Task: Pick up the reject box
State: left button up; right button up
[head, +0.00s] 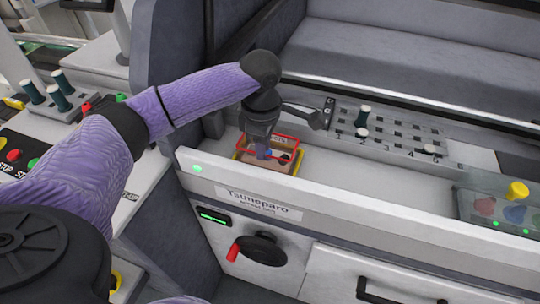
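A small box with a red rim (283,138), which looks like the reject box, sits in the pale trough of the machine. A yellow edge shows around its base, and brown and dark contents show inside. My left gripper (262,150) points down over the box from above, with its tips at or inside the rim. The gripper covers part of the box, and its fingers are too small and dark to tell whether they are open or closed on it. My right gripper is out of view.
A grey panel with holes and pegs (398,134) lies right of the box. A clear-sided bin (500,208) with coloured parts is at far right. The trough's raised front wall (330,204) runs before the box. A red-handled crank (262,248) juts out below.

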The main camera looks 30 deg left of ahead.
pick_arm(q)
notch_tip(320, 180, down, 3)
jog(key=shift+a+r+b, duration=0.15)
jog(key=shift+r+b, duration=0.05)
jog(key=shift+b, duration=0.2)
jog(key=shift+s+f, duration=0.1)
jog(key=shift+f, duration=0.25)
jog(key=c, duration=0.3)
grip_shut()
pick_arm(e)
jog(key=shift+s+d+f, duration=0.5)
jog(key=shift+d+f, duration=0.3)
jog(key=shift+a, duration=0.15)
